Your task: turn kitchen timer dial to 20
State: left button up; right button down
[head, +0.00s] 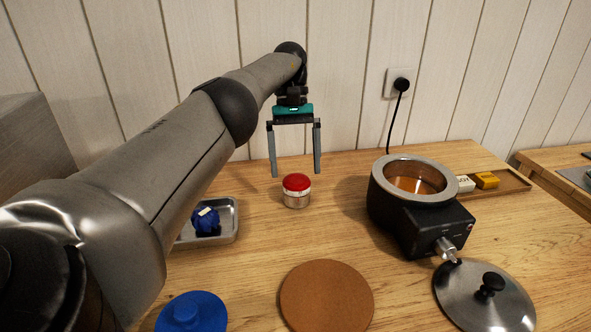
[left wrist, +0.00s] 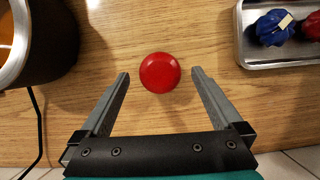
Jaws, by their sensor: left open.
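The kitchen timer (head: 296,191) stands on the wooden table, a small round body with a red dial top. In the left wrist view its red top (left wrist: 160,72) lies just ahead of and between my fingertips. My left gripper (head: 296,174) is open and empty, pointing down above and slightly behind the timer. In the left wrist view the fingers (left wrist: 161,75) stand apart on either side of the red top, not touching it. Dial marks cannot be read. My right gripper is not in view.
A black pot (head: 415,207) with a round bowl stands right of the timer, its cord running to a wall socket (head: 399,84). A metal tray (head: 228,232) holds a blue object (head: 206,220). A brown round mat (head: 326,298), blue lid (head: 192,314) and metal lid (head: 484,299) lie in front.

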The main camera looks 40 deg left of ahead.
pick_arm(q)
notch_tip(320, 180, up, 8)
jog(key=p, duration=0.5)
notch_tip(320, 180, up, 7)
jog(key=p, duration=0.6)
send_over(295, 176)
jog(key=shift+r+p, duration=0.95)
jog(key=shift+r, duration=0.15)
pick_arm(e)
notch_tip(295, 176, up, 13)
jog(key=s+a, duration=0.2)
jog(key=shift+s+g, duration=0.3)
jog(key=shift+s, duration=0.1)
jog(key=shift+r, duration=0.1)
pick_arm(q)
jog(key=shift+d+f, duration=0.1)
